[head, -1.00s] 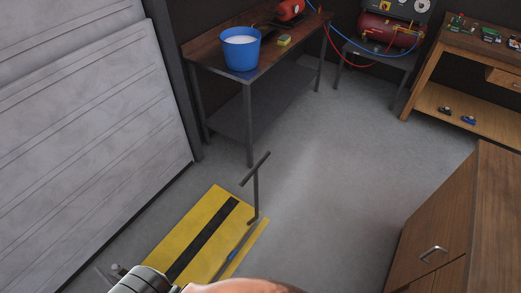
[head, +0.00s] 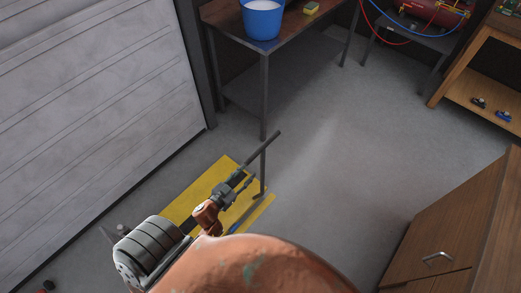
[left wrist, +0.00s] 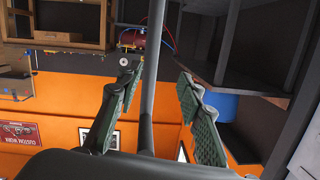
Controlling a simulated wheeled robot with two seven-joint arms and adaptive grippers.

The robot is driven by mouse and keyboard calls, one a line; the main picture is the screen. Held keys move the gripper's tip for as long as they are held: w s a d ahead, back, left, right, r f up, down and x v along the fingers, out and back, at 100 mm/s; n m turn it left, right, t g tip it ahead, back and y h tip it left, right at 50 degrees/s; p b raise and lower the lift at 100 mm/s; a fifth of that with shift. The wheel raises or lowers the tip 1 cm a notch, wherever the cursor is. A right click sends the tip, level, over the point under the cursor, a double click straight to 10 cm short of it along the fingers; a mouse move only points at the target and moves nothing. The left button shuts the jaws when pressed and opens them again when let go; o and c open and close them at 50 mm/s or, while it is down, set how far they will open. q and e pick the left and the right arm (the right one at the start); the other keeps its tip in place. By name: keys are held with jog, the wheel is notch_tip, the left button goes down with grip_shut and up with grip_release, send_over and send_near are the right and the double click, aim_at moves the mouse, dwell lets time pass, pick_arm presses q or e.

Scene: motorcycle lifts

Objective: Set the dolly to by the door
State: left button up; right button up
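The dolly (head: 203,188) is a low yellow platform with a black stripe and a dark T-shaped handle (head: 264,150) standing at its far end. It lies on the floor beside the large grey panelled door (head: 95,110). My left gripper (head: 244,180) is over the platform, close to the handle, and covers part of the stripe. In the left wrist view the two green-padded fingers (left wrist: 160,112) are spread apart. A grey bar of the handle (left wrist: 152,70) runs between them, with visible gaps on both sides. My right gripper is not in view.
A workbench with a blue bucket (head: 262,18) and a sponge (head: 311,8) stands behind the dolly. A wooden cabinet (head: 440,240) is at the lower right. The grey floor (head: 335,180) between them is clear.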

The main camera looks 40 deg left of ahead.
pick_arm(q)
jog(key=m+t+h, duration=0.1)
jog(key=t, duration=0.1)
send_near(261, 149)
jog(key=shift+w+a+f, duration=0.1)
jog(key=shift+w+f, duration=0.2)
jog(key=shift+w, duration=0.25)
jog(key=shift+w+a+f, duration=0.1)
jog(key=shift+w+f, duration=0.2)
jog(key=shift+w, duration=0.3)
jog(key=w, duration=0.6)
jog(key=shift+w+d+r+b, duration=0.15)
jog(key=shift+w+d+b, duration=0.15)
jog(key=shift+w, duration=0.55)
grip_shut()
